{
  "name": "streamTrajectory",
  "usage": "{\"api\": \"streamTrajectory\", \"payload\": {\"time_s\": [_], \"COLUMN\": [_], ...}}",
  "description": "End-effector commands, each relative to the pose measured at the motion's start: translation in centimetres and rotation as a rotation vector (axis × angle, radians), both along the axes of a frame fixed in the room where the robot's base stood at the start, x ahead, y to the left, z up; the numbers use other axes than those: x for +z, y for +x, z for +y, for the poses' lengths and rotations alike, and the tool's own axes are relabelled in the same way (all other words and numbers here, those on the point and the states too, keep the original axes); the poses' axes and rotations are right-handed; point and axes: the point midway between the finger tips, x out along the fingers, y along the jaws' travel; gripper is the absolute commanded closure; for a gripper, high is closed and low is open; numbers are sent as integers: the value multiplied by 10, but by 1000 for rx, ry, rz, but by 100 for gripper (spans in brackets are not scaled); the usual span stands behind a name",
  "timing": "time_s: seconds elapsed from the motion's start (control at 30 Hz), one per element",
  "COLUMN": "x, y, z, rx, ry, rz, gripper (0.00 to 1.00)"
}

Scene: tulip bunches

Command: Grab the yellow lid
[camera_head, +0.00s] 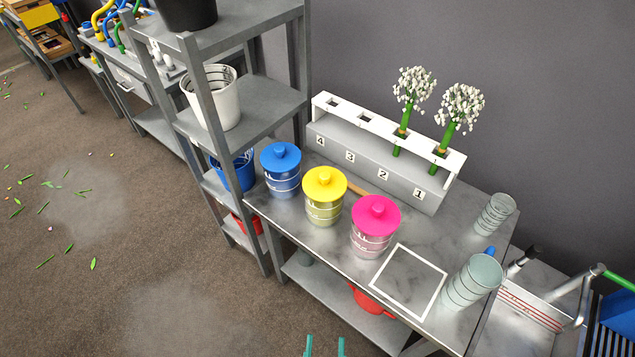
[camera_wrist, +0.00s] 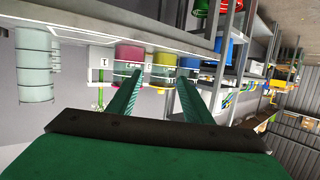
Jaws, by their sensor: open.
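The yellow lid (camera_head: 325,182) with a round knob sits on a clear jar (camera_head: 323,212) on the grey metal table. It stands between a jar with a blue lid (camera_head: 281,157) on the left and a jar with a pink lid (camera_head: 376,213) on the right. My gripper (camera_head: 325,345) shows only as two green fingertips at the bottom edge of the head view, well in front of the table and apart from the lid.
A grey numbered rack (camera_head: 365,170) with white flowers (camera_head: 462,105) stands behind the jars. Clear beakers (camera_head: 472,280) stand at the right. A white square outline (camera_head: 408,280) marks bare table. A grey shelf unit (camera_head: 250,105) rises left of the jars. The floor in front is open.

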Motion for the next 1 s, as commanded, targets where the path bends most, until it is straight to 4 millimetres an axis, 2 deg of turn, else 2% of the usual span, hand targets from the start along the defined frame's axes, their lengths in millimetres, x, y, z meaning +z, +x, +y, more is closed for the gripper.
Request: {"api": "streamTrajectory", "payload": {"time_s": [0.03,0.23,0.47,0.67,0.8,1.0], "x": [-2,-9,1,27,52,89], "y": [19,81,152,208,243,276], "z": [-3,-10,-14,-16,-18,-20], "rx": [-9,-17,24,93,154,242], "ry": [8,42,72,79,68,34], "rz": [-2,32,61,78,88,100], "gripper": [54,54,54,54,54,54]}}
